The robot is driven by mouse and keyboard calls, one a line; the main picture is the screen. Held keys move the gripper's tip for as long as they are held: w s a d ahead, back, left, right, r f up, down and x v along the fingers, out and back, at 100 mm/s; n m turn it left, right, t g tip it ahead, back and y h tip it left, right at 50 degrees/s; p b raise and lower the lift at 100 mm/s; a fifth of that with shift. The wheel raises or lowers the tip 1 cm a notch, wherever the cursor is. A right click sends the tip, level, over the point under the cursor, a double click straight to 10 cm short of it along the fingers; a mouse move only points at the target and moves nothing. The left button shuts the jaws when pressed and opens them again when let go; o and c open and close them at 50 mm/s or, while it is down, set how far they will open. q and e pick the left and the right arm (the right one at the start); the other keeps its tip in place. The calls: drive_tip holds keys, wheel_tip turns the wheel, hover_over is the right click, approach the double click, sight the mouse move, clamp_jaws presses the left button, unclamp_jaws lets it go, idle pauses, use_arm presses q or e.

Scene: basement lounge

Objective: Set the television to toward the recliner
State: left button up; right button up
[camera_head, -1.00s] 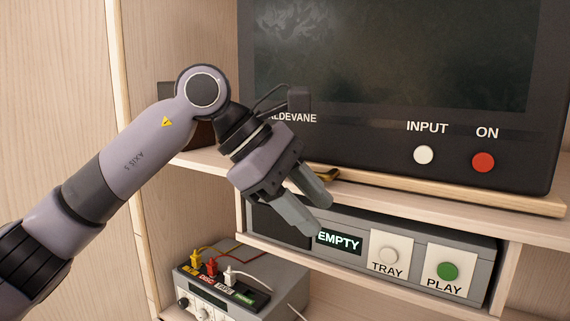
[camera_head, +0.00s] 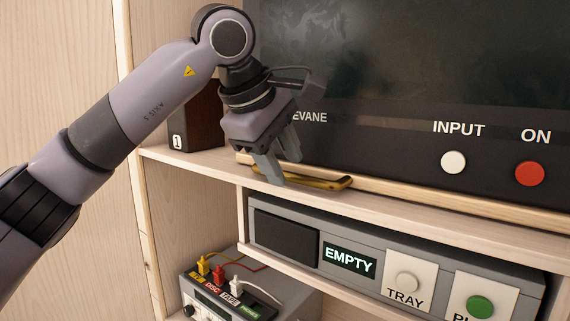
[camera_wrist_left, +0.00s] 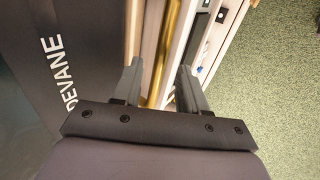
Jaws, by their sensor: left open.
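The television (camera_head: 400,90) stands on a shelf, its dark screen filling the upper right of the head view. Its front panel has a white INPUT button and a red ON button. A brass handle (camera_head: 328,183) sticks out at the base under the television's left part; it also shows as a gold bar (camera_wrist_left: 172,45) in the left wrist view. My left gripper (camera_head: 280,172) points down at the handle's left end, which it partly hides. In the left wrist view its open fingers (camera_wrist_left: 158,88) sit either side of the bar's line. My right gripper is in neither view.
Below the shelf (camera_head: 400,205) is a grey player (camera_head: 285,237) with an EMPTY display and TRAY and PLAY buttons. A switch box (camera_head: 235,290) with coloured plugs sits lower left. A dark box (camera_head: 196,120) stands behind my left arm. Green carpet (camera_wrist_left: 270,90) lies below.

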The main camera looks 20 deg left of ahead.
use_arm(q)
drive_tip(key=shift+w+d+f, duration=0.1)
drive_tip(key=shift+w+f, duration=0.2)
drive_tip(key=shift+f, duration=0.15)
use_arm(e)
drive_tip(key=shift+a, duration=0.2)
